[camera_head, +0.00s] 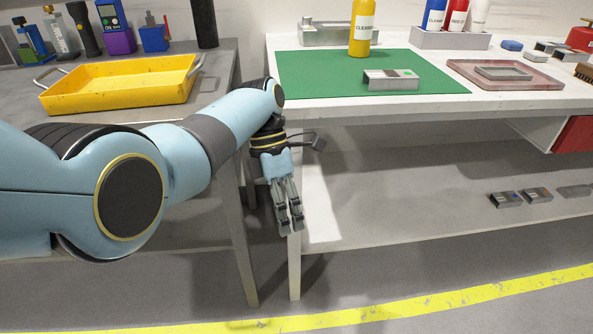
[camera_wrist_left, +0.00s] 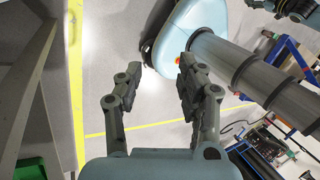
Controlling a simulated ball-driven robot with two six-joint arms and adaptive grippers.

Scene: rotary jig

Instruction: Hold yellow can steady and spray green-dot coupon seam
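The yellow can (camera_head: 361,28) stands upright at the back edge of the green mat (camera_head: 300,76); its top is cut off by the frame. A grey metal coupon (camera_head: 390,79) lies near the mat's front edge, with a small mark on top whose colour I cannot tell surely. My left gripper (camera_head: 290,222) hangs pointing down in front of the white table, below the tabletop and apart from both. In the left wrist view the left gripper (camera_wrist_left: 160,78) has its fingers spread with nothing between them.
A yellow tray (camera_head: 115,106) sits on the grey table at left. A rack (camera_head: 450,40) of blue, red and white cans stands behind the mat. A reddish tray (camera_head: 460,73) lies right of it. Small metal blocks (camera_head: 505,200) lie on the lower shelf. Most of the mat is clear.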

